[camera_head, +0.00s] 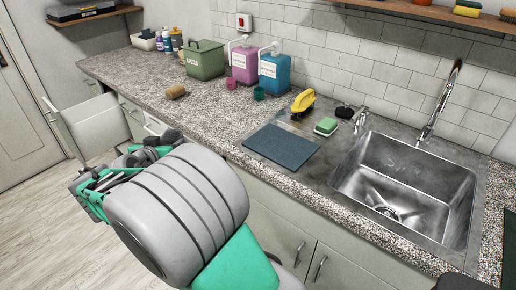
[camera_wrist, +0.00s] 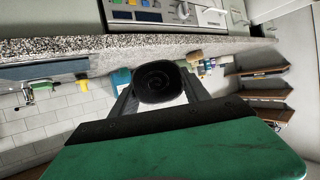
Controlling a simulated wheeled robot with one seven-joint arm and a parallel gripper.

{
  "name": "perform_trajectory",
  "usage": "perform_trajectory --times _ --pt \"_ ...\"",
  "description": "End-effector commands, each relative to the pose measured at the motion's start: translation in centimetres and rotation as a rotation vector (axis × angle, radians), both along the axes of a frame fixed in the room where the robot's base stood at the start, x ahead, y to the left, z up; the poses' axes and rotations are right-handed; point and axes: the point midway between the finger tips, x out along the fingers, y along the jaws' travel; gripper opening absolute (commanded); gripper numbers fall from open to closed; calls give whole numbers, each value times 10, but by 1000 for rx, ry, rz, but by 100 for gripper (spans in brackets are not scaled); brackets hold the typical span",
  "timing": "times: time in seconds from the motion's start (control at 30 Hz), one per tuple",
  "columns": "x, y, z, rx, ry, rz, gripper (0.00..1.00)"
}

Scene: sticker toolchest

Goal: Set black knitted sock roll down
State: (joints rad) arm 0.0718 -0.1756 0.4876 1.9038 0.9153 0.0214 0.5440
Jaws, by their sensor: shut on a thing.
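The black knitted sock roll (camera_wrist: 160,80) shows end-on in the wrist view, a dark round coil. My gripper (camera_wrist: 161,90) is shut on it, with one grey finger on each side. In the head view my gripper (camera_head: 137,157) is in front of the counter's left part, mostly behind my own arm. I cannot clearly tell the sock roll from the dark gripper parts there. Nothing visible in the wrist view supports the roll from below.
A sink (camera_head: 405,190) is at right.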

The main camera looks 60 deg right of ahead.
Motion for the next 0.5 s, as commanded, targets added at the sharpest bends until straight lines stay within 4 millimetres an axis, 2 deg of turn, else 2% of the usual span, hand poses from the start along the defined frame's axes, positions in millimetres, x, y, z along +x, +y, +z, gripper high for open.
perform_trajectory --times 0.03,0.1,0.2,0.3,0.4,0.5 --pt "-17 -35 6 0 -4 -101 14" --pt "-44 -75 19 0 -4 -230 14" --pt "-85 -122 36 1 -4 -392 14" --pt "-120 -153 48 0 -3 -516 14" --pt "-144 -170 55 0 0 -591 14" --pt "-157 -179 58 0 0 -625 14"
